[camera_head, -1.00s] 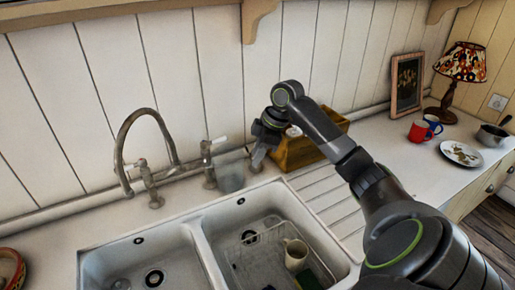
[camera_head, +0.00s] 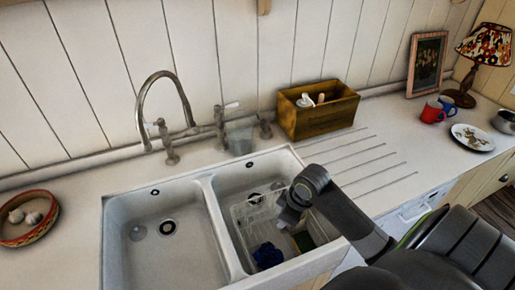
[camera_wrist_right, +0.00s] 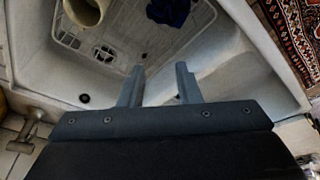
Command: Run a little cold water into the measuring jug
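A translucent grey measuring jug (camera_head: 240,137) stands behind the right basin, beside the taps. The arched mixer tap (camera_head: 165,100) rises behind the left basin of the white double sink (camera_head: 207,232), with lever handles at its sides. No running water shows. My right gripper (camera_head: 288,214) is over the right basin, in front of the measuring jug and apart from it. In the right wrist view its two fingers (camera_wrist_right: 158,88) are spread with nothing between them. My left gripper is not in view.
The right basin holds a wire rack (camera_head: 250,215), a dark blue cloth (camera_head: 268,256) and a cream jug (camera_wrist_right: 86,10). A wooden box (camera_head: 318,112) stands right of the taps. A bowl of garlic (camera_head: 28,217) sits left. The left basin is empty; the ribbed drainer is clear.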

